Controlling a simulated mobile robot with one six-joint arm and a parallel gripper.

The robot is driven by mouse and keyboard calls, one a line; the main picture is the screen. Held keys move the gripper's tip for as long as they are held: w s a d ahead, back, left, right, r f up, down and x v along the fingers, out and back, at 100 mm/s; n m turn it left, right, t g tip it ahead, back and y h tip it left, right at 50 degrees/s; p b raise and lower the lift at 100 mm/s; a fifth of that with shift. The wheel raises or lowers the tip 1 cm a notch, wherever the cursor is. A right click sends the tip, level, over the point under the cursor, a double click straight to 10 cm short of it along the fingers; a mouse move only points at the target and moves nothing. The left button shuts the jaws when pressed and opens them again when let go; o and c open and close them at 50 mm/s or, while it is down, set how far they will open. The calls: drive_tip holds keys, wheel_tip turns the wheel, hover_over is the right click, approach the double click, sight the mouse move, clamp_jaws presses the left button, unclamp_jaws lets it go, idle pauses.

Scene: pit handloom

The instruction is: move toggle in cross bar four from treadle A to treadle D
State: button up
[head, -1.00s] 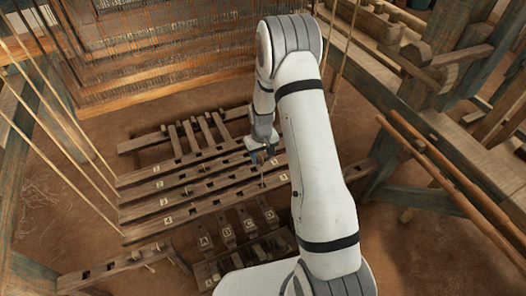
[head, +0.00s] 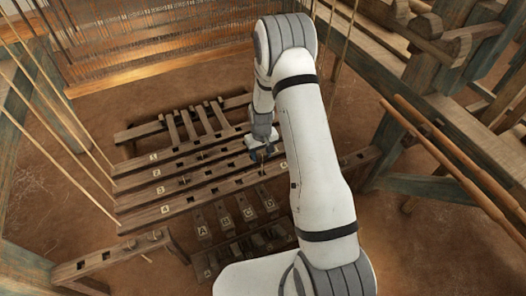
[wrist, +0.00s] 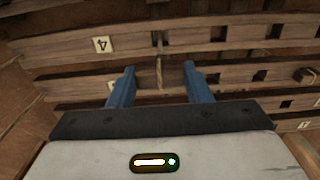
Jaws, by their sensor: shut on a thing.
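My gripper (head: 264,150) is low over the cross bars, near the right end of cross bar four (head: 190,202). In the wrist view its two blue fingers (wrist: 157,70) stand on either side of a thin cord with a narrow wooden piece, the toggle (wrist: 158,42), at a slot in the bar tagged 4 (wrist: 215,38). The gripper is shut on the toggle, but the contact is not clear to see. Treadle A (head: 203,229) and treadle D (head: 267,204) lie in front of cross bar four, in a lettered row with B and C between them.
Cross bars one to three lie parallel behind cross bar four, with slots along them. A separate slotted beam (head: 115,256) lies at the lower left. Ropes hang at the left, and two round poles (head: 455,175) run along the right. Bare earth floor lies around the bars.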

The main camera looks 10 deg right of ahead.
sight(262, 154)
wheel_tip(262, 154, down, 10)
drive_tip(key=b, duration=0.5)
drive_tip(key=shift+r+b, duration=0.25)
drive_tip(key=shift+b, duration=0.15)
idle(0.7)
drive_tip(key=o, duration=1)
drive_tip(key=shift+o, duration=0.2)
drive_tip(key=shift+r, duration=0.1)
wheel_tip(262, 154, up, 8)
drive_tip(key=shift+f+p, duration=0.15)
drive_tip(key=shift+p, duration=1.05)
drive_tip(key=shift+r+p, duration=2.2)
drive_tip(key=shift+r, duration=1.25)
